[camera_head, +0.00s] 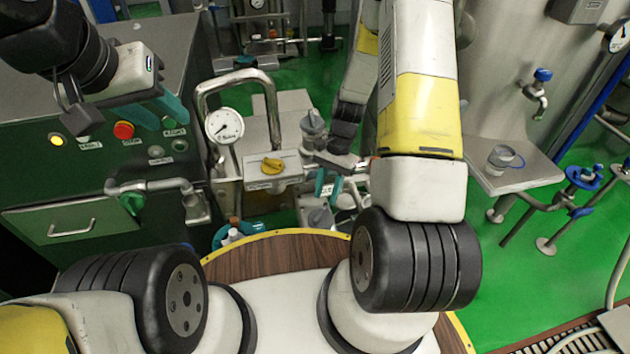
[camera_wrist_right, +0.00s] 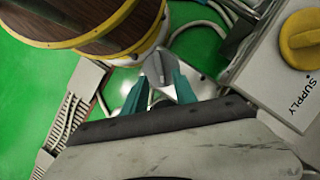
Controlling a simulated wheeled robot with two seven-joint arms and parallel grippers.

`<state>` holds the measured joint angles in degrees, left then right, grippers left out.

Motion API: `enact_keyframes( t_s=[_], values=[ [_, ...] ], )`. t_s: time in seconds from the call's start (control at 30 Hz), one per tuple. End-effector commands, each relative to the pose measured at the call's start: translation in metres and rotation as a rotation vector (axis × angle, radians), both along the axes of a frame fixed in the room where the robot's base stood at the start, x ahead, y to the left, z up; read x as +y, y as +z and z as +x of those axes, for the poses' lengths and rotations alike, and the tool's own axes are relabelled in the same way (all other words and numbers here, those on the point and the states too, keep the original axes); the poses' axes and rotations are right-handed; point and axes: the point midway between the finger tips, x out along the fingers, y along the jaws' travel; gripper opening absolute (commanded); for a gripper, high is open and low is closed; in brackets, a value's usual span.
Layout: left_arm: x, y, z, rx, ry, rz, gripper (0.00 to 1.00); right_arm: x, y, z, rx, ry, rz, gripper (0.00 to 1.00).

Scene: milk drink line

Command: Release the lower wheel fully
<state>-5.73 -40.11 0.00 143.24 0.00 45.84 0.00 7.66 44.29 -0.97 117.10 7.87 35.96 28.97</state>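The lower wheel, a grey winged knob (camera_head: 320,217), sits low on the pipework in the head view. In the right wrist view this grey wheel (camera_wrist_right: 157,68) shows just beyond and between my teal fingertips. My right gripper (camera_head: 327,197) is above it, fingers pointing down and parted; in the wrist view (camera_wrist_right: 160,75) the fingers stand on either side of the wheel. Whether they touch it is hard to tell. A similar upper grey wheel (camera_head: 312,122) stands higher up. My left gripper (camera_head: 165,118) is open and empty over the green panel.
A supply box with a yellow knob (camera_head: 272,165) and a round gauge (camera_head: 224,125) stand left of the right gripper. A curved grey pipe (camera_head: 200,92) rises beside them. A green control cabinet (camera_head: 75,180) is at left. A small shelf (camera_head: 515,175) is at right.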

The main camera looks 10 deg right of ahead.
Motion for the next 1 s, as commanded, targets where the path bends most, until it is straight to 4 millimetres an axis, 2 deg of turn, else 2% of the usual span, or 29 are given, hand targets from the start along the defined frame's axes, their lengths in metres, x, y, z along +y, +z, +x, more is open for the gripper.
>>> enact_keyframes(
  t_s=[0.1,0.3,0.43,0.7,0.9,1.0],
  values=[
    [0.000,0.000,0.000,0.000,0.000,0.000,0.36,0.006,-0.020,-0.007,0.004,0.002,0.002,0.34],
    [0.000,0.000,0.000,0.000,0.000,0.000,0.36,0.013,-0.045,-0.015,0.003,0.003,0.001,0.34],
    [0.000,0.000,0.000,0.000,0.000,0.000,0.36,0.015,-0.052,-0.017,0.001,0.002,0.001,0.34],
    [0.000,0.000,0.000,0.000,0.000,0.000,0.36,0.015,-0.054,-0.017,-0.001,0.002,0.001,0.34],
    [0.000,0.000,0.000,0.000,0.000,0.000,0.36,0.015,-0.054,-0.017,-0.001,0.002,0.001,0.00],
    [0.000,0.000,0.000,0.000,0.000,0.000,0.36,0.015,-0.053,-0.017,-0.001,0.002,0.001,0.00]
  ],
)
